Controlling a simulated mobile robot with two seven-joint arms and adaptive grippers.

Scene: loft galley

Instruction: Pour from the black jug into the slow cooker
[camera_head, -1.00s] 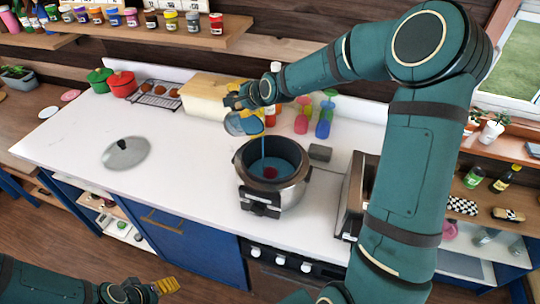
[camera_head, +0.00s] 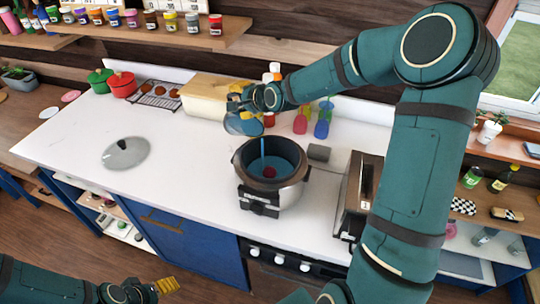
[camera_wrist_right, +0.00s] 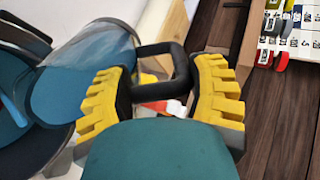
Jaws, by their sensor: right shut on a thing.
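The black jug (camera_head: 243,124) has a clear body with blue liquid and a black handle. My right gripper (camera_head: 252,99) holds it tilted above the back left rim of the slow cooker. The slow cooker (camera_head: 285,192) stands open on the counter, with blue liquid and a small red thing inside. A thin blue line, apparently a stream, runs down into it. My left gripper (camera_head: 154,288) is low at the left, its opening unclear.
A glass lid (camera_head: 125,153) lies on the white counter (camera_head: 190,165) left of the cooker. A toaster (camera_head: 360,190) stands to the right, with a small grey block (camera_head: 319,152) behind. Colourful glasses (camera_head: 322,122) and bottles stand near the wall. The counter's left middle is clear.

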